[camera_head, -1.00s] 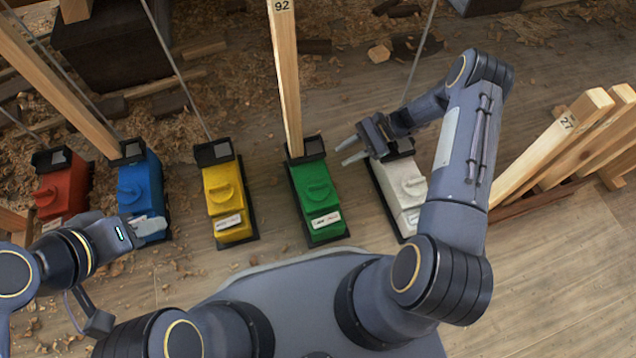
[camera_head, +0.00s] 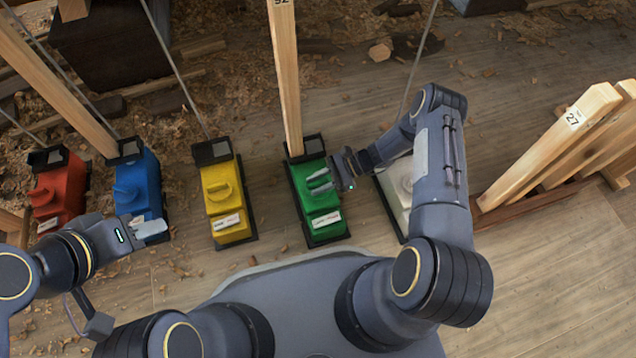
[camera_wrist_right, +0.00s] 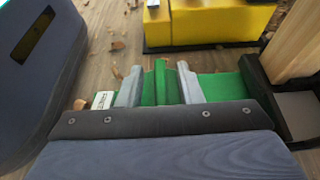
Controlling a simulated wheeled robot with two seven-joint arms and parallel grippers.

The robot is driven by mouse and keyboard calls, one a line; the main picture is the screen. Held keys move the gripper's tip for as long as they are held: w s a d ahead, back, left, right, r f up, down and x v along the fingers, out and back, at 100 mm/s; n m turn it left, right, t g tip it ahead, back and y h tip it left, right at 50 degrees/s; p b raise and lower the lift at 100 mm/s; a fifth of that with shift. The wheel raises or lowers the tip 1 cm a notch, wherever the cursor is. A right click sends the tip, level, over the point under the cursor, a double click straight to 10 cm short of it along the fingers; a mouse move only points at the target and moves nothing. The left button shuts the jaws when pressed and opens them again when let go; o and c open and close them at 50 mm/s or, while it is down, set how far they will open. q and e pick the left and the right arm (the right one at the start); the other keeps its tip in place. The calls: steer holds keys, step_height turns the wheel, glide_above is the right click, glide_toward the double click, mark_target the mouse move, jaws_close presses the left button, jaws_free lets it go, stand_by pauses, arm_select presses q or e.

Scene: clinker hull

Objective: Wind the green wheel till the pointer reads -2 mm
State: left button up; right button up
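The green box (camera_head: 324,222) stands on a dark base, with a white label at its near end and a timber post at its far end. Its green wheel, a raised bar (camera_wrist_right: 160,82), shows between the fingers in the right wrist view. My right gripper (camera_head: 320,181) is over the green box from the right. Its two grey fingers are open, one on each side of the bar, with green visible between. The head view shows the wheel partly covered by the fingers. My left gripper (camera_head: 152,229) is beside the blue box's near end; its finger gap is unclear. I cannot read a pointer.
A yellow box (camera_head: 228,222), blue box (camera_head: 138,180) and red box (camera_head: 58,190) stand to the left. A white box (camera_head: 396,190) is right of the green one, partly behind my right arm. Leaning planks (camera_head: 560,140) stand at the right. Wood shavings litter the floor.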

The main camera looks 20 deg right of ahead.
jaws_close()
stand_by(0.4)
steer(key=m+t+p, duration=0.2)
steer(key=m+t, duration=0.1)
steer(key=shift+s+d+r, duration=0.1)
steer(key=shift+r, duration=0.1)
steer(key=m+t+h+p, duration=0.2)
steer(key=m+t+p, duration=0.2)
steer(key=p, duration=0.2)
steer(key=m+t+h+p, duration=0.3)
steer(key=t+p, duration=0.1)
steer(key=p, duration=0.2)
steer(key=shift+m, duration=0.4)
steer(key=shift+f+m+t+h+p, duration=0.2)
steer(key=shift+m+t+h+p, duration=0.2)
steer(key=shift+m+h+p, duration=0.25)
